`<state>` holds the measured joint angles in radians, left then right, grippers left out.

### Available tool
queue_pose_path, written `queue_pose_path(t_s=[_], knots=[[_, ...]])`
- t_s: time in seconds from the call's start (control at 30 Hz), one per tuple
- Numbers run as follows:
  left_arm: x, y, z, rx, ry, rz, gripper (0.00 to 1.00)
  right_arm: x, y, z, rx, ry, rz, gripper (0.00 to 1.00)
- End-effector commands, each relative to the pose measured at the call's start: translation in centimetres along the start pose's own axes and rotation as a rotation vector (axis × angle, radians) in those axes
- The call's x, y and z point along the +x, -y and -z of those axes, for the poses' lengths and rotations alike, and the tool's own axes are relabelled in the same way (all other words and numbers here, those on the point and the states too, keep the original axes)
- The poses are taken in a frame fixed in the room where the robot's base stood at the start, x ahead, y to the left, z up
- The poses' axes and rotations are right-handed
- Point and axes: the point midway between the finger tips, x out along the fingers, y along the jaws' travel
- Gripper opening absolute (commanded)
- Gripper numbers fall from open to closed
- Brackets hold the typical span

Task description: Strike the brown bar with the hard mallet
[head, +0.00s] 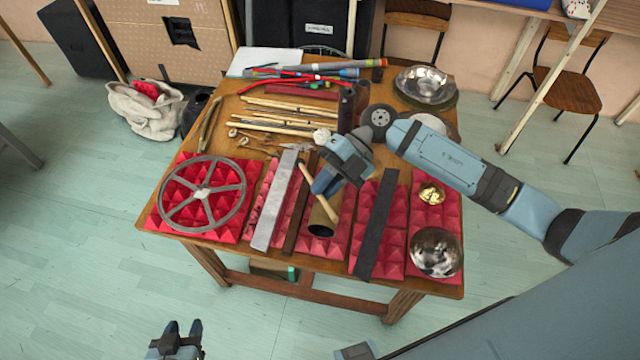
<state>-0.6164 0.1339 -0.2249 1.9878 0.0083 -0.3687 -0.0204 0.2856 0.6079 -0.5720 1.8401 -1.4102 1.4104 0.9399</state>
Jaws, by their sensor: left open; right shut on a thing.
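My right gripper (324,184) is shut on a light wooden mallet (326,205), above the tube and just right of the brown bar. The mallet slants, its lower right end over the tube; I cannot make out its head or whether it touches anything. The gripper hides part of the bar's far end. My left gripper (178,342) is open and empty, low in front of the table.
A spoked wheel (203,194) lies at left on foam. A dark bar (376,225), a small brass bowl (431,194) and a steel dome (436,252) lie at right. Several sticks (285,115) and a metal bowl (425,84) fill the table's back.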

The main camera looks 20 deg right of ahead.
Motion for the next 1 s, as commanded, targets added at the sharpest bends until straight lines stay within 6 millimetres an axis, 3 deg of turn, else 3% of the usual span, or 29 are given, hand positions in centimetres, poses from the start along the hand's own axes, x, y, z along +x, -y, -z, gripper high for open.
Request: queue_pose_path(t_s=[0.4,0.8,1.0], knots=[[-0.4,0.1,0.3,0.003,0.005,0.0,0.43,-0.2,-0.1,0.1,0.001,0.0,0.002,0.0],[1.3,-0.6,-2.1,-0.002,0.007,-0.015,0.43,2.1,3.4,-2.7,0.002,0.0,0.001,0.0],[1.4,-0.7,-1.9,-0.001,0.004,-0.016,0.43,2.2,3.5,-2.8,0.0,0.0,0.001,0.0]])
